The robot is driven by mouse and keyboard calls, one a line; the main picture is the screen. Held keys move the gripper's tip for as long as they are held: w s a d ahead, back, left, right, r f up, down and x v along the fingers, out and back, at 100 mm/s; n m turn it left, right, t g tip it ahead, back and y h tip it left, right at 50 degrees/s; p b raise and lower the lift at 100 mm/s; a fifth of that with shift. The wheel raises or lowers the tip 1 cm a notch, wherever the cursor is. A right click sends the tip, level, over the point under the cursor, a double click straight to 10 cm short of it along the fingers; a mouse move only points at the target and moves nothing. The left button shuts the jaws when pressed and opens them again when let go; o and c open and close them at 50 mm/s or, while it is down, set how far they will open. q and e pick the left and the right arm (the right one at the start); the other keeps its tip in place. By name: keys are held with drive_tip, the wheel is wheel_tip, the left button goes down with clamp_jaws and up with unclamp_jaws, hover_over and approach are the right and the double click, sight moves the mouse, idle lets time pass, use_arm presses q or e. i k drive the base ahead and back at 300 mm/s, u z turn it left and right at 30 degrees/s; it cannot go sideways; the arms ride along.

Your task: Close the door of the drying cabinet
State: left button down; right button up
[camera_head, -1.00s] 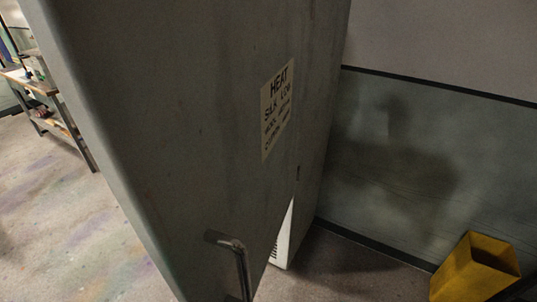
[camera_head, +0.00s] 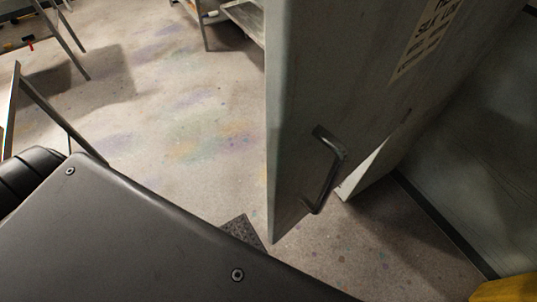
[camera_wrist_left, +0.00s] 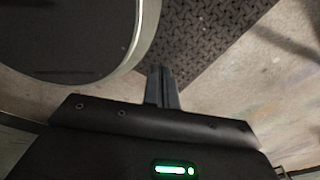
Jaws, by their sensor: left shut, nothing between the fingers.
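The grey-green drying cabinet door (camera_head: 300,90) stands ajar in the head view, its free edge toward the left and its lower corner above the floor. A metal bar handle (camera_head: 328,170) is on its face, with a printed label (camera_head: 425,40) higher up. A pale wedge of the cabinet (camera_head: 365,168) shows beyond the door's lower edge. My left gripper (camera_wrist_left: 162,88) shows in the left wrist view, fingers together and empty over the floor. The head view does not show its fingers. Neither the door nor its handle can be made out in the wrist view. My right gripper is out of sight.
A dark patterned plate (camera_head: 243,232) lies low left of the door; a similar surface (camera_wrist_left: 210,35) shows in the wrist view. A yellow container (camera_head: 510,290) stands at bottom right, near the wall (camera_head: 470,160). Speckled floor (camera_head: 190,130) left of the door is open.

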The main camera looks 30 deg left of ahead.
sight(341, 76)
drive_tip(key=u, duration=1.25)
drive_tip(key=k, duration=0.85)
drive_tip(key=z, duration=1)
